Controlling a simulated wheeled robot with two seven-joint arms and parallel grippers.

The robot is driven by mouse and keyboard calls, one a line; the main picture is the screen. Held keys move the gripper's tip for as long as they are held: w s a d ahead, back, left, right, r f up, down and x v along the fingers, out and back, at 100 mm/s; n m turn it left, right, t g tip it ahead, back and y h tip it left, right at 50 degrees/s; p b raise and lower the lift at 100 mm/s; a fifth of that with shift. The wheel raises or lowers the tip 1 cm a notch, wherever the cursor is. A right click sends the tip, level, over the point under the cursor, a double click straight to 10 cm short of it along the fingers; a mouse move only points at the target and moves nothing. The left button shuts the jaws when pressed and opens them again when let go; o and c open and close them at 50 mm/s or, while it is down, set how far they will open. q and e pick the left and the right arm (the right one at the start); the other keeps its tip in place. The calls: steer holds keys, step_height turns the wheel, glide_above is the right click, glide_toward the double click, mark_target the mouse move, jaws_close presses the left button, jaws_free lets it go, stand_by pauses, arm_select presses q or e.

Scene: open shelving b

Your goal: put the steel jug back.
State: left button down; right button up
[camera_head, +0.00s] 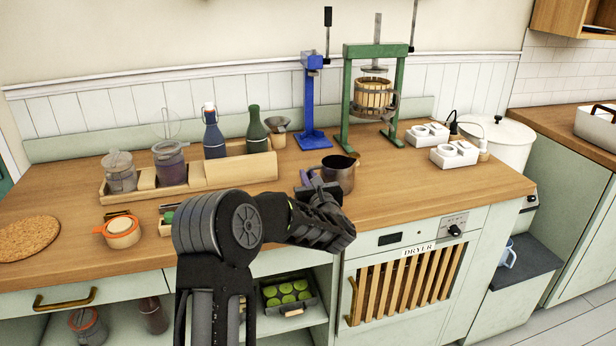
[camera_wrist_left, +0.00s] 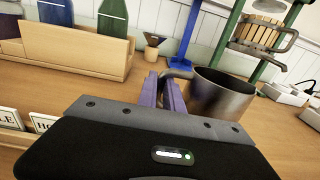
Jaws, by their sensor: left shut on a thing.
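The steel jug (camera_head: 340,173) is a dark grey metal pot with a side handle. It is upright at the counter's middle, in front of the green press; I cannot tell whether its base touches the wood. My left gripper (camera_head: 312,186) is just left of the jug, its fingers shut on the handle. In the left wrist view the purple-grey fingers (camera_wrist_left: 165,92) close on the curved handle, and the jug's open mouth and body (camera_wrist_left: 221,94) show to the right. My left forearm hides the counter in front of it. My right gripper is out of view.
A wooden rack (camera_head: 238,171) with jars and bottles stands to the left. A blue stand (camera_head: 309,105) and green press (camera_head: 346,90) stand behind. White boxes (camera_head: 454,153) are at right. The counter (camera_head: 420,190) right of the jug is clear. An orange-rimmed jar (camera_head: 121,235) stands front left.

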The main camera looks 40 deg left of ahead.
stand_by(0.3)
arm_select(q)
steer(key=c, duration=1.5)
jaws_free()
steer(key=shift+s, duration=0.1)
steer(key=shift+s+d, duration=0.2)
steer(key=shift+d, duration=0.15)
steer(key=b+v, duration=0.3)
steer(key=v, duration=0.8)
steer(key=shift+d, duration=0.1)
